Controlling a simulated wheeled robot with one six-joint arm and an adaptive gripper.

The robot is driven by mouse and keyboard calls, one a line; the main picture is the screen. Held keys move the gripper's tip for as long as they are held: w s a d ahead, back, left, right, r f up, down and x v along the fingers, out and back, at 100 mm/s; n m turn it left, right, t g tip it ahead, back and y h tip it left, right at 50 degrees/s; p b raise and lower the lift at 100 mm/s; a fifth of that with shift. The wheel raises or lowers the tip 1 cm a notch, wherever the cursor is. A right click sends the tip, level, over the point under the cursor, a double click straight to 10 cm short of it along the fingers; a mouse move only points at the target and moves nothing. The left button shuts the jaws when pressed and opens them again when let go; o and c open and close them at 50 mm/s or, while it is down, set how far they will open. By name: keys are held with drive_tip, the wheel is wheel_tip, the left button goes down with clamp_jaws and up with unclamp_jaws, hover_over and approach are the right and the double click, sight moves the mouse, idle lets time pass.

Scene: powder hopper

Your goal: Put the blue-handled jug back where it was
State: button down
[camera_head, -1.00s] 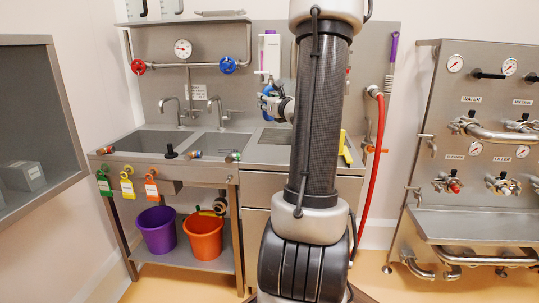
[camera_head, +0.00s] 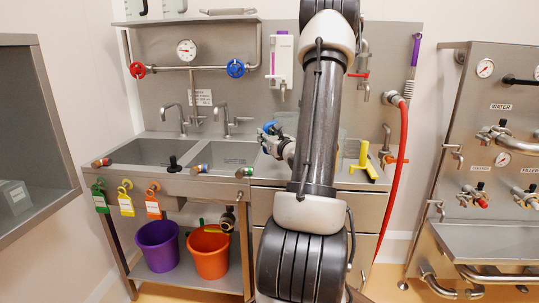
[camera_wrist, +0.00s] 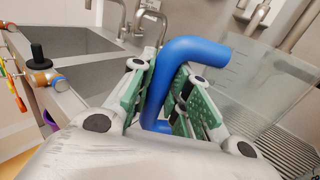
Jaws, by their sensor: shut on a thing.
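The jug (camera_wrist: 262,85) is clear with measuring marks on its wall and fills the right of the wrist view. Its blue handle (camera_wrist: 195,50) runs between my gripper's green-padded fingers (camera_wrist: 160,100), which are shut on it. In the head view my gripper (camera_head: 270,136) and the blue handle (camera_head: 270,127) are just left of my arm, low over the counter near the right end of the sinks. My arm hides most of the jug there. The jug is at a ribbed drain surface (camera_wrist: 290,150); I cannot tell whether it touches it.
Two sink basins (camera_head: 150,151) lie left of my gripper, with taps (camera_head: 222,112) behind. A yellow tool (camera_head: 364,158) stands on the counter to the right, near a red hose (camera_head: 403,150). A white dispenser (camera_head: 281,62) hangs on the back wall. Purple and orange buckets (camera_head: 157,246) stand below.

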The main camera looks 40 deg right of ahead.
drive_tip(key=shift+f, duration=2.7)
drive_tip(key=c, duration=1.4)
unclamp_jaws()
drive_tip(key=shift+o, duration=0.2)
